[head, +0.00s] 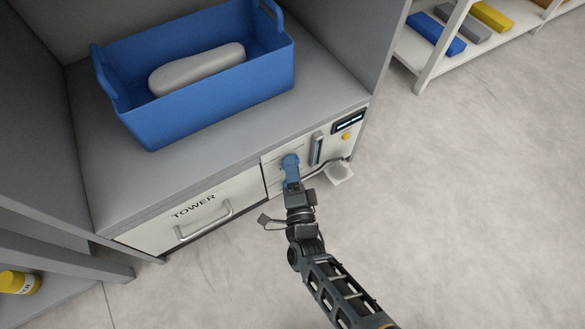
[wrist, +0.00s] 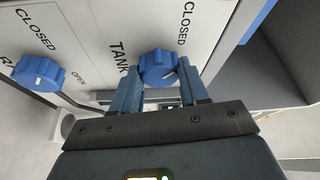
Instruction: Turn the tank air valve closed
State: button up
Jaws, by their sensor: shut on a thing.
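The tank air valve is a blue ridged knob (wrist: 158,68) on a white panel, beside the words TANK and CLOSED in the wrist view. My gripper (wrist: 158,77) has one blue finger on each side of the knob and is shut on it. A pale mark shows on the knob's face; I cannot tell exactly which way it points. In the head view my gripper (head: 291,177) reaches the front panel (head: 272,181) of the cabinet, and its fingers largely hide the knob.
A second blue knob (wrist: 38,74), with CLOSED and OPEN labels, sits left in the wrist view. A TOWER drawer (head: 188,217) is beside the panel. A blue bin (head: 210,104) holding a pale insole-like shape (head: 197,69) stands on top. The floor at right is clear.

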dwell(0.3)
jog(key=o, duration=1.1)
jog(key=shift+c, duration=0.2)
jog(key=p+v, duration=0.1)
jog(key=v, duration=0.6)
jog(key=shift+s+p, duration=0.4)
